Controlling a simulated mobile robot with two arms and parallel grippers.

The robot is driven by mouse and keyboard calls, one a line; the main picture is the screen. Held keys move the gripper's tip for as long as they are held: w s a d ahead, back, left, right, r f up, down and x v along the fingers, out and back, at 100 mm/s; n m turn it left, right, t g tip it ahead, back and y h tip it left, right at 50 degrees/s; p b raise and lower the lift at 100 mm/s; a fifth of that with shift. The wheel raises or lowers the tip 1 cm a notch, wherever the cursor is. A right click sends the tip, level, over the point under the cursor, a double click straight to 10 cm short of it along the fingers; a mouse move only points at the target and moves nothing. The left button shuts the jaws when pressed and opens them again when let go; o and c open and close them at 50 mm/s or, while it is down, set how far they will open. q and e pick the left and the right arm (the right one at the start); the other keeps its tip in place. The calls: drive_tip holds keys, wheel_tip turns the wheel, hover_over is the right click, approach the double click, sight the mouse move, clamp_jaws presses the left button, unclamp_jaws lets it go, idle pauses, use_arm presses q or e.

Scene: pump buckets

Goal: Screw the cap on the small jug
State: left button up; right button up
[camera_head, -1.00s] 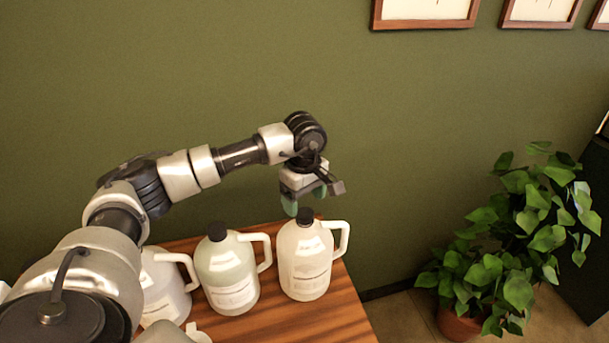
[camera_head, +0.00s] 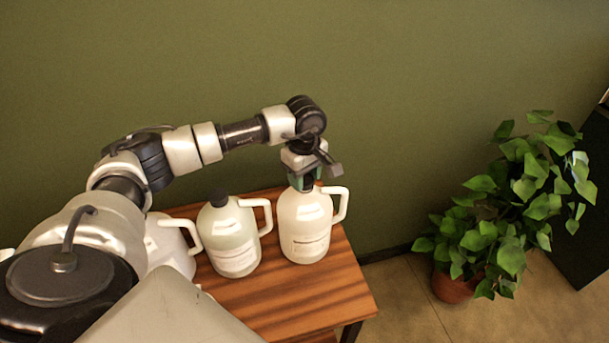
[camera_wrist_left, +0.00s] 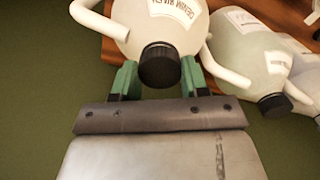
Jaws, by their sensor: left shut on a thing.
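A cream-white jug (camera_head: 304,222) with a side handle stands upright at the right of the row on the wooden table. Its black cap (camera_wrist_left: 160,64) sits on the neck and shows in the wrist view. My left gripper (camera_head: 306,183) is above this jug, pointing down, and is shut on the cap with a green finger on each side. The wrist view also shows the gripper (camera_wrist_left: 158,78) at the cap. The fingers hide part of the cap in the head view. My right gripper is not in view.
A pale green-white jug with a black cap (camera_head: 218,198) stands just left, its handle towards the held jug. Another white jug (camera_head: 170,245) is partly behind my arm. The wooden table (camera_head: 335,290) is clear in front. A potted plant (camera_head: 510,215) stands right.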

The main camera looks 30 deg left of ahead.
use_arm(q)
drive_tip(key=shift+f+m+b, duration=0.15)
drive_tip(key=shift+m+b, duration=0.35)
drive_tip(key=shift+m, duration=0.1)
drive_tip(key=m+b, duration=0.3)
drive_tip(key=m, duration=0.3)
drive_tip(key=shift+b, duration=0.35)
drive_tip(key=m+b, duration=0.2)
drive_tip(key=m, duration=0.3)
drive_tip(key=shift+m+b, duration=0.7)
drive_tip(key=shift+m, duration=0.7)
drive_tip(key=o, duration=0.9)
